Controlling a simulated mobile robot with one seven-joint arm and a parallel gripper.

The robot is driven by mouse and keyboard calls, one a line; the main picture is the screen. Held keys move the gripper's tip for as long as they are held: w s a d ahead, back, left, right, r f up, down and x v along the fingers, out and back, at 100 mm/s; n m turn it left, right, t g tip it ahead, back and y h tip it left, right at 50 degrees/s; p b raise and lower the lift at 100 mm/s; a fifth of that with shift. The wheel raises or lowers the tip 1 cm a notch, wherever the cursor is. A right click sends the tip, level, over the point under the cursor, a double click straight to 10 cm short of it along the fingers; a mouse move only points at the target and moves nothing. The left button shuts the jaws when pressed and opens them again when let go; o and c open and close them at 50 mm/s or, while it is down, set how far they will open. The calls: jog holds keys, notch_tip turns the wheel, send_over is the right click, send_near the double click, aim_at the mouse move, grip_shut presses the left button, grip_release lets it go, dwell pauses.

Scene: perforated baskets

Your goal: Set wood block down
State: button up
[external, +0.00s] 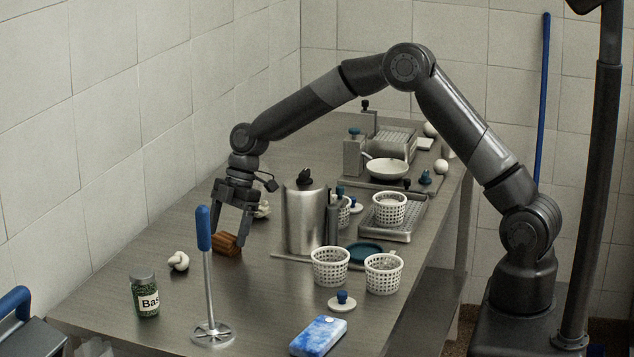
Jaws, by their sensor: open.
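The wood block (228,246) is brown with a striped grain and sits low at the table's surface, left of the tall metal canister. My gripper (231,229) points down over the block, with its fingers apart on either side of it. The block shows between and below the fingers. I cannot tell whether either finger touches it.
A masher (209,290) with a blue handle stands in front of the block. A basil jar (145,295) and garlic (178,261) are to the left. The metal canister (306,215) and white perforated baskets (330,267) stand right. A blue-white box (318,336) lies in front.

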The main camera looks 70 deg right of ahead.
jog(key=v, duration=1)
jog(key=s+a+r+m+h, duration=0.2)
jog(key=s+r+m, duration=0.1)
jog(key=s+r, duration=0.55)
jog(key=s+r+m+t+h, duration=0.1)
jog(key=s+r+m, duration=0.2)
jog(key=s, duration=0.8)
jog(key=s+r+m+t+h, duration=0.1)
jog(key=s+r+m+t, duration=0.15)
jog(key=s, duration=0.95)
jog(key=s+d+f+m, duration=0.1)
jog(key=s+m, duration=0.4)
jog(key=s, duration=0.5)
jog(key=shift+s+d+f, duration=0.35)
jog(key=shift+f, duration=0.45)
